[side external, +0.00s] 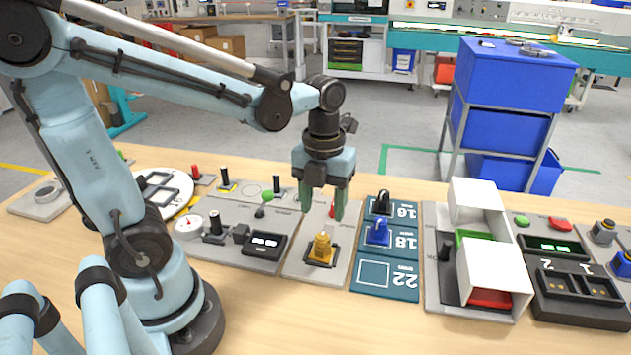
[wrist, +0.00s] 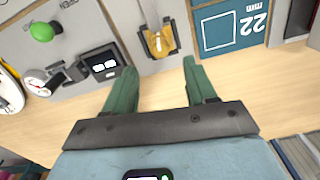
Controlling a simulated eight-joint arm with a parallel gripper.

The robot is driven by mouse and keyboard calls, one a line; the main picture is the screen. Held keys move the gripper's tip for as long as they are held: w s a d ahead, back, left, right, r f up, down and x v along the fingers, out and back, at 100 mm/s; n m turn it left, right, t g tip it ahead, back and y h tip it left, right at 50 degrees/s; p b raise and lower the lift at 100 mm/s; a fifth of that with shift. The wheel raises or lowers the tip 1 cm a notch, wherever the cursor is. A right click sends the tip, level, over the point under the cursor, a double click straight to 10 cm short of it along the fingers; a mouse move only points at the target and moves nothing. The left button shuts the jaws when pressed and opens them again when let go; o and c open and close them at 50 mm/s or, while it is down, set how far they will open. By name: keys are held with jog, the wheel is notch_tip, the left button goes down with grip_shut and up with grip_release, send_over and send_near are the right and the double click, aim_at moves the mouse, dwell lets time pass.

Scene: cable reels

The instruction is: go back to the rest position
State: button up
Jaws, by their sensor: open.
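My gripper (side external: 341,206) hangs from the arm above the bench, its green fingers pointing down. In the side view it is above and slightly behind the yellow reel-like piece (side external: 322,246), which sits in a dark-framed spot on a grey panel (side external: 300,262). In the wrist view the two green fingers (wrist: 158,82) are spread apart with nothing between them. The yellow piece also shows there (wrist: 158,42), beyond the fingertips and apart from them.
A teal board (side external: 403,284) marked 16, 18 and 22 holds a black piece (side external: 382,203) and a blue piece (side external: 378,232); square 22 is empty. A white bin unit (side external: 497,278) stands to the right. A gauge (side external: 188,226) and small display (side external: 265,245) lie left. The bench front (side external: 300,320) is clear.

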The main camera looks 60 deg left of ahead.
jog(key=shift+r, duration=0.15)
jog(key=n, duration=0.3)
jog(key=shift+r+n+t, duration=0.15)
jog(key=shift+n+t, duration=0.15)
jog(key=shift+t, duration=0.1)
jog(key=n, duration=0.2)
jog(key=n+t, duration=0.1)
jog(key=n, duration=0.1)
jog(key=shift+d+r, duration=0.2)
jog(key=n, duration=0.2)
jog(key=n+t, duration=0.1)
jog(key=n, duration=0.3)
jog(key=shift+s+d+r+n+t, duration=0.15)
jog(key=shift+r+n+t, duration=0.1)
jog(key=shift+n+t, duration=0.15)
jog(key=n, duration=0.2)
jog(key=n+t, duration=0.1)
jog(key=n, duration=0.3)
jog(key=shift+d+r+t, duration=0.15)
jog(key=shift+r+t, duration=0.1)
jog(key=shift+t, duration=0.05)
jog(key=n, duration=0.2)
jog(key=n+t, duration=0.1)
jog(key=n, duration=0.4)
jog(key=shift+d+r+n+t, duration=0.2)
jog(key=shift+r+n+t, duration=0.1)
jog(key=shift+t, duration=0.1)
